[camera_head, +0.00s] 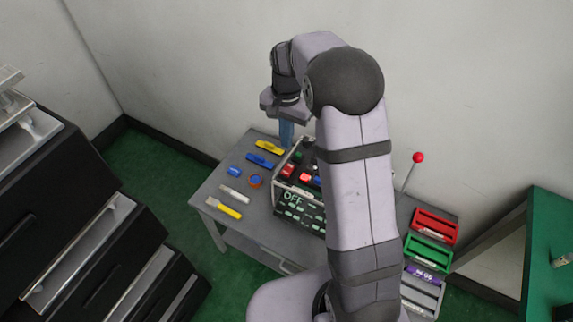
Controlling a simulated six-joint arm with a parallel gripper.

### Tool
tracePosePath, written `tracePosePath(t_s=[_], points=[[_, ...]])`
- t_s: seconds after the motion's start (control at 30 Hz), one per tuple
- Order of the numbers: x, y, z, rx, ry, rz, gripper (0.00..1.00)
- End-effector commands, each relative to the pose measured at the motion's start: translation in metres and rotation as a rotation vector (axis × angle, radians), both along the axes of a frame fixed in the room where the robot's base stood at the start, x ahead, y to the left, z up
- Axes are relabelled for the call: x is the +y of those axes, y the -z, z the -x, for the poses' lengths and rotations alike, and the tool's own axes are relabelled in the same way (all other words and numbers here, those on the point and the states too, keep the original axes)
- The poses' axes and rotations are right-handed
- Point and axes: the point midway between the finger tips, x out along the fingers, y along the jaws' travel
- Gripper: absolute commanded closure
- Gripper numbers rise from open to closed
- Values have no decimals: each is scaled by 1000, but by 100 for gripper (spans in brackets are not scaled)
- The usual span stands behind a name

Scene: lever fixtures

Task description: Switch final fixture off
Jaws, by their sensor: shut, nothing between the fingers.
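A lever with a red ball knob (418,157) and a thin pale rod stands at the right rear of the table, leaning right toward its top. Its base is hidden behind my arm. A dark control box (293,208) with white "OFF" lettering and several coloured buttons stands mid-table, its right part hidden by my arm. My gripper (286,140) points down over the table's back edge, behind the box's rear left corner. Its blue fingers are shut with nothing between them, well left of the red knob. I cannot tell whether the fingertips touch anything.
Yellow, blue and white tools (232,195) lie on the left of the grey table (213,183). A wall is close behind. Dark open drawers (90,250) stand left, a green cabinet (548,225) right.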

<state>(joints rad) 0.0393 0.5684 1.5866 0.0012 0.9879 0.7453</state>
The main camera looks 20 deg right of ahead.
Motion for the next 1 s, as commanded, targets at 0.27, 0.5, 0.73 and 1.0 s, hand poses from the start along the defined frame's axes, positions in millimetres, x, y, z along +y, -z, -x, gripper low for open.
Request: tracePosePath(t_s=[0.27,0.5,0.73,1.0], points=[[0,43,2,6,0,-1,100],[0,87,2,4,0,0,100],[0,114,1,3,0,0,100],[0,126,0,0,0,0,100]])
